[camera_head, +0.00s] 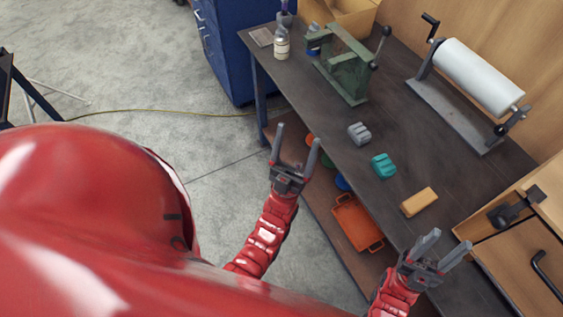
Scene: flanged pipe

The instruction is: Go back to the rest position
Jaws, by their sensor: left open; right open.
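My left gripper (296,146) is open and empty, with its two grey fingers spread apart. It shows in front of the workbench's left edge, over the floor and lower shelf. My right gripper (441,248) is open and empty, over the near right part of the dark workbench (330,133). Both red arms reach up from the bottom of the view. On the bench lie a grey block (359,133), a teal block (383,165) and a tan block (419,202), all apart from the grippers. No flanged pipe can be made out.
A green press (347,72) and a white roller (480,76) on a stand are on the bench. A bottle (282,43) stands at its far end. An orange tray (357,222) is on the lower shelf. A blue cabinet (228,40) stands behind. The floor at left is mostly clear.

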